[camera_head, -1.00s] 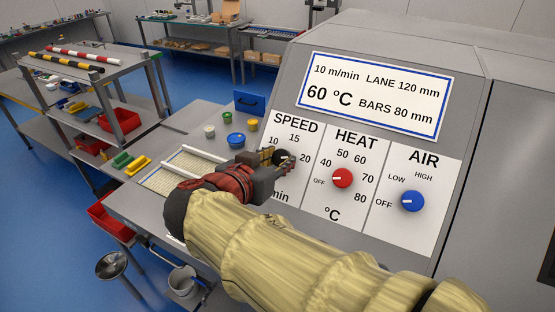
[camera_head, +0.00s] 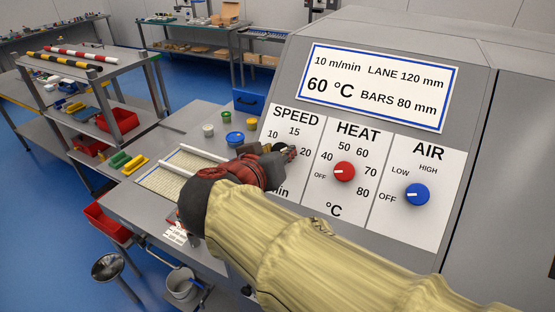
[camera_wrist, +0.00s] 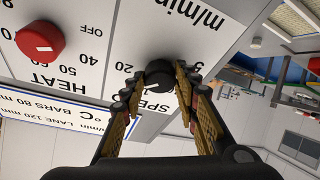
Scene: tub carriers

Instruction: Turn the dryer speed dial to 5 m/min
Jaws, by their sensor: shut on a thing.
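The black speed dial (camera_wrist: 160,73) is on the white SPEED panel (camera_head: 277,121). In the wrist view, upside down, it sits between the yellowish finger pads of my gripper (camera_head: 281,157), which is shut on it. The printed scale shows 10, 15 and 20 in the head view; the 5 and the lower left of the panel are hidden by my gripper. The display (camera_head: 376,86) reads 10 m/min, LANE 120 mm, 60 °C and BARS 80 mm.
The red heat dial (camera_head: 344,171) is close to the right of my gripper, and the blue air dial (camera_head: 417,194) is further right. Small pots and a blue-lidded tub (camera_head: 235,138) stand behind my gripper.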

